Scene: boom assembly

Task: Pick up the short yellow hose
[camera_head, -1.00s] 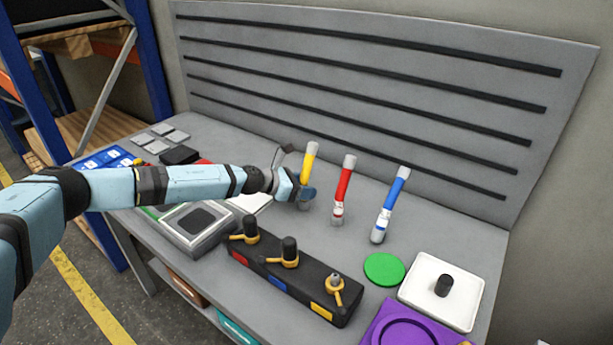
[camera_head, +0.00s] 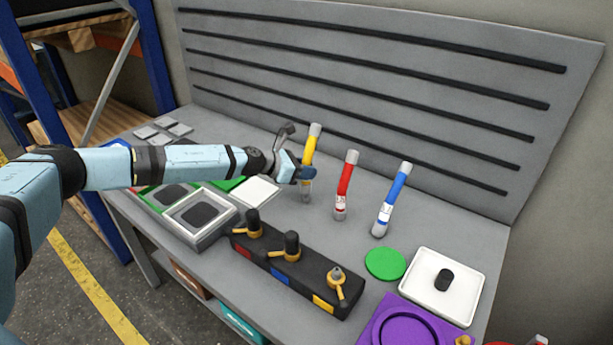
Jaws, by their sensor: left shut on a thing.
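The short yellow hose (camera_head: 310,147) stands near upright, tilted slightly right, with grey-white ends, at the back middle of the bench. My left gripper (camera_head: 303,172) comes in from the left and is shut on the hose at its middle to lower part. The fingers hide part of the hose. Its lower end shows below the gripper; I cannot clearly tell whether it touches the bench. My right gripper is not in view.
A red hose (camera_head: 345,182) and a blue hose (camera_head: 394,196) stand just to the right. A black block with valves (camera_head: 290,268) lies in front. A green disc (camera_head: 385,264), a white tray (camera_head: 472,294) and a purple part (camera_head: 385,325) are at the right. A slotted panel (camera_head: 350,75) rises behind.

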